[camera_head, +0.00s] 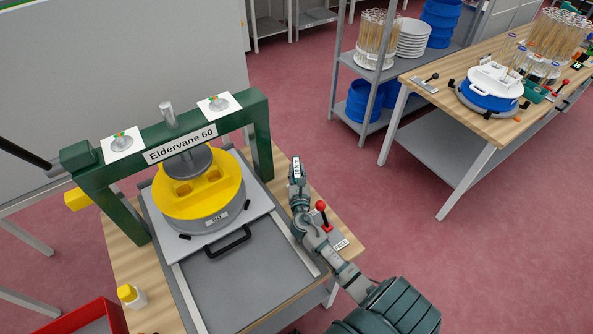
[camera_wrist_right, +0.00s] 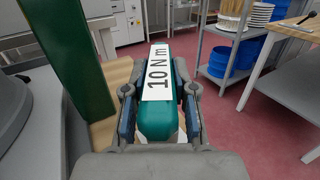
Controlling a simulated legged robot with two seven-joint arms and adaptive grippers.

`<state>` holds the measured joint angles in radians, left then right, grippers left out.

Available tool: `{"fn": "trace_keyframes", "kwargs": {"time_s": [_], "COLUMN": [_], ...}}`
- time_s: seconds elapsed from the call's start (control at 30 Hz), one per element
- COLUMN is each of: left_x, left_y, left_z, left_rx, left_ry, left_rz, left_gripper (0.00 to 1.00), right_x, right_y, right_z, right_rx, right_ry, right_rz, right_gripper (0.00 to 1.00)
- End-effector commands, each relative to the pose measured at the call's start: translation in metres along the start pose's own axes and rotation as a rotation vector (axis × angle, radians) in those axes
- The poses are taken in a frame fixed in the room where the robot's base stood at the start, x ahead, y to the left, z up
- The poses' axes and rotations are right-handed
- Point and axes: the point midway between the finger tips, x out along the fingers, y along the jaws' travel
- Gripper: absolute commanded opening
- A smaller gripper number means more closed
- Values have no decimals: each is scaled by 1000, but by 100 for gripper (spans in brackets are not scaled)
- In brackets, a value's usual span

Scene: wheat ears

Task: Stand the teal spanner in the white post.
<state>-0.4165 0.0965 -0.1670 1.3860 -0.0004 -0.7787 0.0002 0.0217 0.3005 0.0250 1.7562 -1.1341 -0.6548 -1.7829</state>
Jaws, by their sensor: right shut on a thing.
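The teal spanner (camera_wrist_right: 157,118) is between the fingers of my right gripper (camera_wrist_right: 158,100) in the right wrist view, with a white "10 N m" label on its top. In the head view my right gripper (camera_head: 298,188) is over the bench's right edge, beside the press, and the spanner's labelled end (camera_head: 296,168) points away from me. The gripper is shut on it. A small white upright piece (camera_head: 138,300) with a yellow top stands at the bench's front left; I cannot tell whether it is the white post. My left gripper is not in view.
A green press frame (camera_head: 180,140) stands over a yellow-topped round grey vessel (camera_head: 212,220). A red-knobbed lever (camera_head: 322,212) is close to my right forearm. A red bin (camera_head: 98,318) is at the lower left. Open floor separates this bench from the shelf and right-hand table.

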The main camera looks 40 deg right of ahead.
Motion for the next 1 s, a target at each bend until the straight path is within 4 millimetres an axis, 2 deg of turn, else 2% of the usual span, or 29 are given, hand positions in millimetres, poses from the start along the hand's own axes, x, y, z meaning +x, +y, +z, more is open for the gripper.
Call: {"fn": "trace_keyframes", "kwargs": {"time_s": [0.33, 0.37, 0.43, 0.47, 0.8, 0.87, 1.0], "left_x": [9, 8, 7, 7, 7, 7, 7], "left_y": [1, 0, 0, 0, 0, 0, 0], "left_z": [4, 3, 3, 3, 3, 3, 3], "left_rx": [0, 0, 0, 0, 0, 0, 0], "left_ry": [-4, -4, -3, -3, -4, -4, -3], "left_rz": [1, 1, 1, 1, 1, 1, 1], "left_gripper": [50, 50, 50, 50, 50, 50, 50], "right_x": [-1, 0, 0, 0, -4, -10, -36], "right_y": [0, 0, 0, 0, 0, 0, 0], "right_z": [-11, -10, -9, -9, -11, -11, -12], "right_rx": [0, 0, 0, 0, 0, 0, 0], "right_ry": [-1, -1, -1, -1, 2, 2, 3], "right_rz": [1, 0, 0, 0, 1, 1, 2], "right_gripper": [0, 34, 51, 56, 56, 56, 56]}}
